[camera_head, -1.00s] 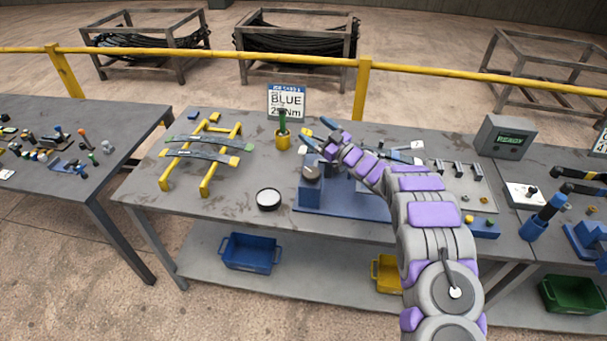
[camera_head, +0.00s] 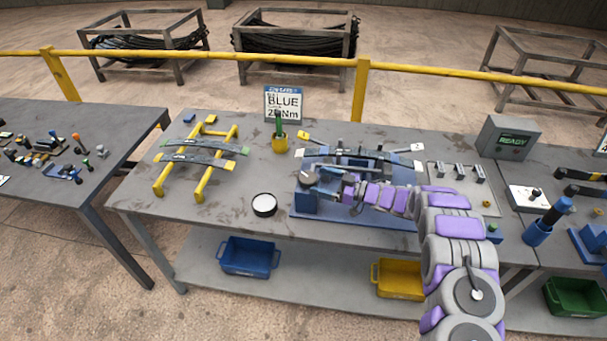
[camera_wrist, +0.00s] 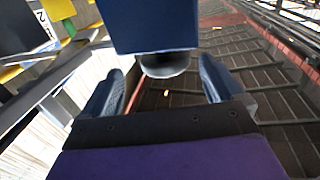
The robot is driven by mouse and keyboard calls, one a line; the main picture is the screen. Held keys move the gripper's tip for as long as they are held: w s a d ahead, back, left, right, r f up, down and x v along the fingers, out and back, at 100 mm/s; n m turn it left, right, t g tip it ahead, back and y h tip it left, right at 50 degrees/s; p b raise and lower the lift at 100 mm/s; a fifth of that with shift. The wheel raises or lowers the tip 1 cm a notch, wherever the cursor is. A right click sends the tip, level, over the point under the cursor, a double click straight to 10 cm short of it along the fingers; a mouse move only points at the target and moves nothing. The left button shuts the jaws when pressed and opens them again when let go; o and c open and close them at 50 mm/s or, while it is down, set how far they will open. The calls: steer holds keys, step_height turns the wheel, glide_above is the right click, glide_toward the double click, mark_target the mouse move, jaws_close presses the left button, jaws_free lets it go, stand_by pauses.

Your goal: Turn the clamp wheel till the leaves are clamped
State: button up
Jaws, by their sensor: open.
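The blue clamp fixture (camera_head: 300,212) stands on the middle bench, with dark leaves (camera_head: 370,153) lying across it. The clamp wheel appears as a grey round knob (camera_head: 308,173) at the fixture's left end. My gripper (camera_head: 323,182) is low beside the wheel, reaching in from the right. In the wrist view my gripper (camera_wrist: 162,88) is open, with a blue finger on each side. There the grey wheel (camera_wrist: 165,68) shows below a blue block (camera_wrist: 152,28), roughly between the fingertips with gaps to both. My arm hides part of the fixture.
A yellow rack (camera_head: 204,182) holding leaves stands left. A white-topped round dish (camera_head: 264,204) lies in front of the fixture's left side. A display reading READY (camera_head: 514,139) stands right.

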mark_target(303, 175)
steer(key=x, duration=0.7)
steer(key=shift+s+a+r+b, duration=0.15)
steer(key=shift+s+a+b, duration=0.15)
steer(key=shift+b, duration=0.05)
steer(key=shift+d+r, duration=0.1)
steer(key=shift+d, duration=0.25)
steer(key=shift+c, duration=0.8)
steer(key=shift+a, duration=0.15)
steer(key=c, duration=0.8)
